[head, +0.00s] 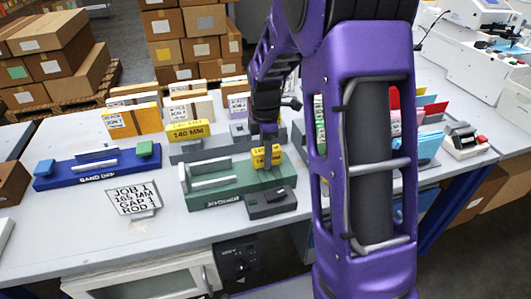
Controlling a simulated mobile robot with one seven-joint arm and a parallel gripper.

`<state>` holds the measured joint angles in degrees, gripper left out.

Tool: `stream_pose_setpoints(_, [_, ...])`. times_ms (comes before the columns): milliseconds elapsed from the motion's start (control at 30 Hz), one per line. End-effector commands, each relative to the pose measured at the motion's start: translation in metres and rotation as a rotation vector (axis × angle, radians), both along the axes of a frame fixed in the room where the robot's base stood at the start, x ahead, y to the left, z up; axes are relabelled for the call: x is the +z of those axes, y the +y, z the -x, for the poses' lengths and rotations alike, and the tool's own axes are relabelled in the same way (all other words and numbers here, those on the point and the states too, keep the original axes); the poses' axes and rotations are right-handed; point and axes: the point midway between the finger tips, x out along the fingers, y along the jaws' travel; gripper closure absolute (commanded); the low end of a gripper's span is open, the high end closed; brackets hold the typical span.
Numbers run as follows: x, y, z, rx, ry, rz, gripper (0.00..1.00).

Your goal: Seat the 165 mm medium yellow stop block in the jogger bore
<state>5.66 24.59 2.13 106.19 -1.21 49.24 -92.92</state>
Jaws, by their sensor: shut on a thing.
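A small yellow block (266,158) with a dark marking too small to read is at the tip of my gripper (266,141). My gripper points down and is shut on it. The block is over the right part of the green jogger (222,187). I cannot tell whether it is in a bore or just above one; the bore is hidden. A sign card (133,199) to the left reads JOB 1, 165 MM, GAP 1, ROD 1.
A yellow 140 MM block (187,131) stands on a grey unit behind the jogger. A blue banding unit (95,170) is at left. A small dark box (271,203) sits right in front of the jogger. Folders and cards stand behind. The table's front left is fairly clear.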

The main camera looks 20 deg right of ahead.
Motion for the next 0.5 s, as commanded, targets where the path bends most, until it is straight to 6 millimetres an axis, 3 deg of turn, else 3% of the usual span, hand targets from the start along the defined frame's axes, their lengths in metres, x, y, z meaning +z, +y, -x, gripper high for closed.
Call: stream_pose_setpoints(500, [-0.0112, 0.0001, -0.0001, 0.0, -0.001, 0.0, 1.0])
